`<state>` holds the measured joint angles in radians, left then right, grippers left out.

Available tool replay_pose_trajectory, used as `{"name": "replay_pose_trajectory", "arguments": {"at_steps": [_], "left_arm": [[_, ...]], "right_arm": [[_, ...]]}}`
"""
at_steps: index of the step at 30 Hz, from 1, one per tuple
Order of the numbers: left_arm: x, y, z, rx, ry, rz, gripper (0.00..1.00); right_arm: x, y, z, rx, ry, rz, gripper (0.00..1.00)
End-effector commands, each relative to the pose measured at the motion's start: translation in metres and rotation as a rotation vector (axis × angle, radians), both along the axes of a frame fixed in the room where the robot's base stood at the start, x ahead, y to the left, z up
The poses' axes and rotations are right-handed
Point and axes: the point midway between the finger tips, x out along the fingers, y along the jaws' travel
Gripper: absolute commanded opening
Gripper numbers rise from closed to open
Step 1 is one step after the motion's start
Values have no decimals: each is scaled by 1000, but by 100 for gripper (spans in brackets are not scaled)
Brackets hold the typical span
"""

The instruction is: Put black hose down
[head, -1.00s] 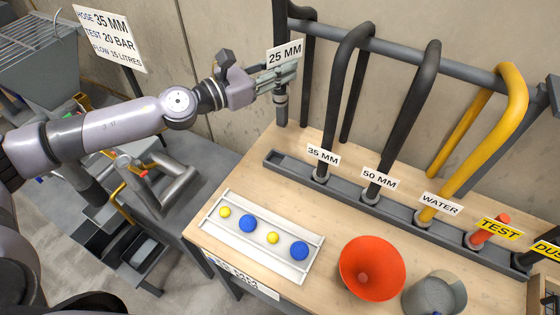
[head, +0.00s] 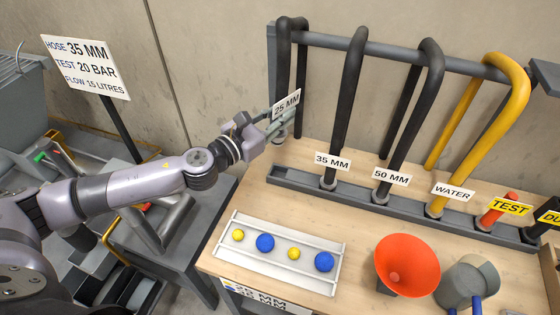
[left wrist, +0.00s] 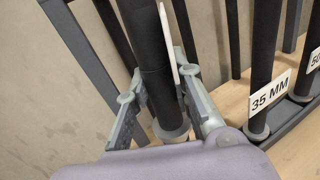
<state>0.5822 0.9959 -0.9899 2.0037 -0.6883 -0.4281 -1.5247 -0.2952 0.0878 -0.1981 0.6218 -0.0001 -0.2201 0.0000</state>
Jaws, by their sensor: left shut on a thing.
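The black hose labelled 25 MM (head: 284,72) hangs over the grey rail, and its lower end is in my left gripper (head: 272,126). In the left wrist view the fingers (left wrist: 163,108) stand on both sides of the black hose (left wrist: 152,72), with its grey end collar (left wrist: 170,133) just beyond them. The white 25 MM label (head: 286,104) is on the hose just above the fingers. The hose end is near the left end of the grey rack (head: 300,188); whether it touches is hidden. My right gripper is out of view.
The 35 MM hose (head: 345,100), 50 MM hose (head: 414,115) and yellow WATER hose (head: 480,120) stand in the rack. A white tray with balls (head: 278,277), an orange funnel (head: 407,265) and a grey container (head: 468,285) are on the wooden bench. A sign (head: 86,67) stands left.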

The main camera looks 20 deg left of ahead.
Motion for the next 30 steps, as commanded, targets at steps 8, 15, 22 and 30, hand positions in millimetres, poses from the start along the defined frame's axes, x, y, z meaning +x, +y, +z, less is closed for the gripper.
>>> {"name": "replay_pose_trajectory", "arguments": {"at_steps": [8, 15, 22, 30], "left_arm": [[0, 0, -72, -2, 0, 1, 0], [0, 0, -91, -1, -3, 0, 0], [0, 0, -126, 0, -1, 1, 0], [1, 2, -129, 3, -3, 4, 0]], "right_arm": [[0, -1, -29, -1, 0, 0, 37], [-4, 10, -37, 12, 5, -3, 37], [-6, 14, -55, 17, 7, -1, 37], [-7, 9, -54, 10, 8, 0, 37]]}}
